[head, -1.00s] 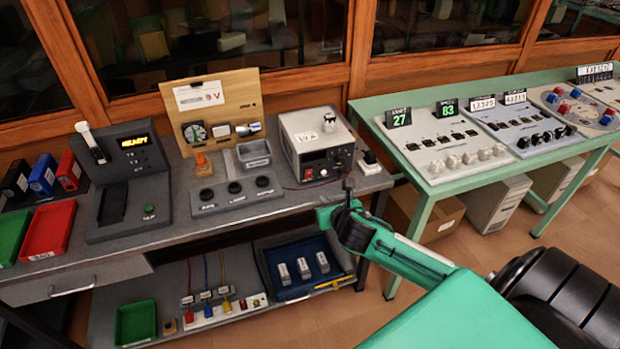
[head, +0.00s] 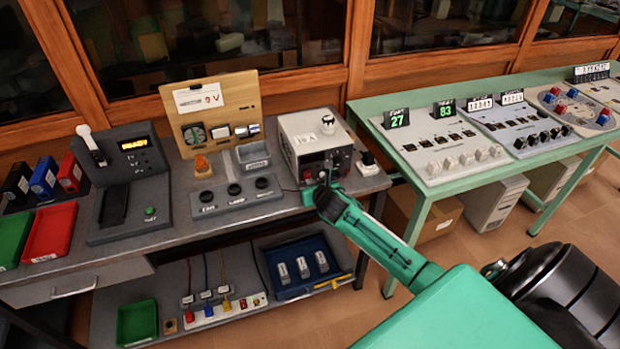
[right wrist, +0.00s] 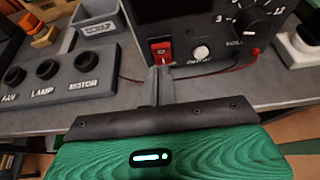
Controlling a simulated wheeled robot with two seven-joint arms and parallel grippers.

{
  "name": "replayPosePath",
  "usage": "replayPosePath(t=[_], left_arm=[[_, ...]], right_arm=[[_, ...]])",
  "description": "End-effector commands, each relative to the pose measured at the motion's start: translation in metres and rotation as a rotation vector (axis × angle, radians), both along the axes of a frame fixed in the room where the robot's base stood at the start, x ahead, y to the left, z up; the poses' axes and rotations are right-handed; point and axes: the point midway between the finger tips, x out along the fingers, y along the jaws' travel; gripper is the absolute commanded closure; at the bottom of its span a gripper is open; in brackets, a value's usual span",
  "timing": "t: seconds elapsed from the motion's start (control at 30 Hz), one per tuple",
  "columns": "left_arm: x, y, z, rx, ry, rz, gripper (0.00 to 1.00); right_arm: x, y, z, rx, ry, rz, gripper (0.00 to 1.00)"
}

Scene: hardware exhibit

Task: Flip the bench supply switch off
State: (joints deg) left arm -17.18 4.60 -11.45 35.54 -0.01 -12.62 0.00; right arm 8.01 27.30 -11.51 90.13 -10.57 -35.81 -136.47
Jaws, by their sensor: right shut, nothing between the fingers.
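The bench supply (head: 316,130) is a light grey box with a dark front panel, standing at the right end of the grey bench. Its red switch (right wrist: 161,50) sits low on the panel, left of a round white button, in the right wrist view. The switch also shows small in the head view (head: 307,174). My right gripper (right wrist: 158,72) is shut and empty, its fingertips just below and in front of the switch; I cannot tell if they touch it. In the head view the right gripper (head: 325,180) is at the supply's front. My left gripper is out of view.
A panel with three black knobs (head: 234,189), labelled FAN, LAMP and MOTOR in the wrist view, lies left of the supply. A white plug-like block (head: 368,160) with a black top stands to its right. A lower shelf holds a blue tray (head: 290,295).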

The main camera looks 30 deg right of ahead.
Motion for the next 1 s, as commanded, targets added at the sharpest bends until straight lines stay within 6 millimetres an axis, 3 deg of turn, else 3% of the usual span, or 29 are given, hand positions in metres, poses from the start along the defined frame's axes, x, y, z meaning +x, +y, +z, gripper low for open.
replayPosePath(t=[0.2, 0.57, 0.83, 1.0], left_arm=[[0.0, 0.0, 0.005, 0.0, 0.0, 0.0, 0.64], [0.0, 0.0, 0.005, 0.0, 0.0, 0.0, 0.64], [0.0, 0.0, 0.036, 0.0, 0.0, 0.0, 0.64], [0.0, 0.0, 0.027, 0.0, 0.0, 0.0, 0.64]], right_arm=[[0.013, -0.003, 0.005, 0.0, 0.001, 0.0, 1.0], [0.014, -0.003, 0.005, 0.0, 0.002, 0.001, 1.0], [0.02, 0.0, 0.016, 0.013, 0.049, 0.01, 1.0], [0.02, 0.001, 0.007, 0.018, 0.047, 0.009, 1.0]])
